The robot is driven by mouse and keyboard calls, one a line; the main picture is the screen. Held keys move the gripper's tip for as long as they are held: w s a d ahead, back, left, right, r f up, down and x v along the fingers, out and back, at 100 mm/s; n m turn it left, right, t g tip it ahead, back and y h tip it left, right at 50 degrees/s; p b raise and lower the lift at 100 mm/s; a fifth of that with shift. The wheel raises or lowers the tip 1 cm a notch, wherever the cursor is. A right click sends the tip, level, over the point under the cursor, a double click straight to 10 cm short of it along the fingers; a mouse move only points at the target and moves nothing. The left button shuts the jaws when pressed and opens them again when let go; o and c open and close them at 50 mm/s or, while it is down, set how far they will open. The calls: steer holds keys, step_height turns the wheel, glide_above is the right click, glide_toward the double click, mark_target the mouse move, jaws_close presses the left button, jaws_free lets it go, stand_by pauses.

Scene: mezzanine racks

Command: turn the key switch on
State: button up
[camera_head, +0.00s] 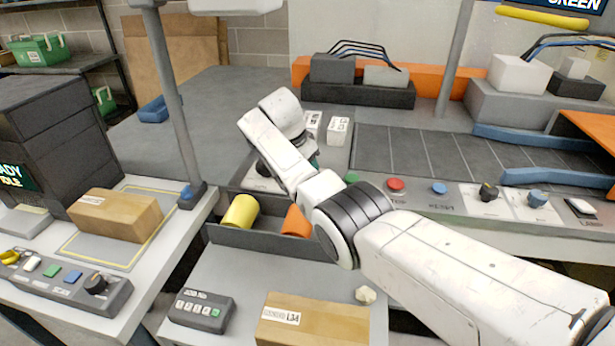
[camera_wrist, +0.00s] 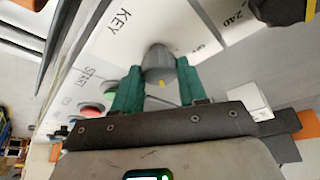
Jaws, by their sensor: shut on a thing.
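Part of another label shows right of the knob, too cut off to read fully. In the head view my arm hides the key switch and most of my gripper; only a bit of green finger shows.
Green (camera_head: 352,177), red (camera_head: 396,184) and blue (camera_head: 439,188) buttons, a black knob (camera_head: 488,192) and a blue knob (camera_head: 537,198) line the console to the right. A dark tray (camera_head: 225,236) holding yellow and orange pieces lies below my arm. A grey post (camera_head: 172,100) stands left.

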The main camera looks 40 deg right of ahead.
steer(key=shift+w+m+g+b, duration=0.1)
steer(key=shift+m+g+b, duration=0.3)
steer(key=shift+m+b, duration=0.8)
steer(key=shift+b, duration=0.3)
steer(key=o, duration=1.1)
steer(key=shift+c, duration=0.2)
steer(key=v, duration=1)
steer(key=shift+r, duration=0.35)
steer(key=shift+a, duration=0.15)
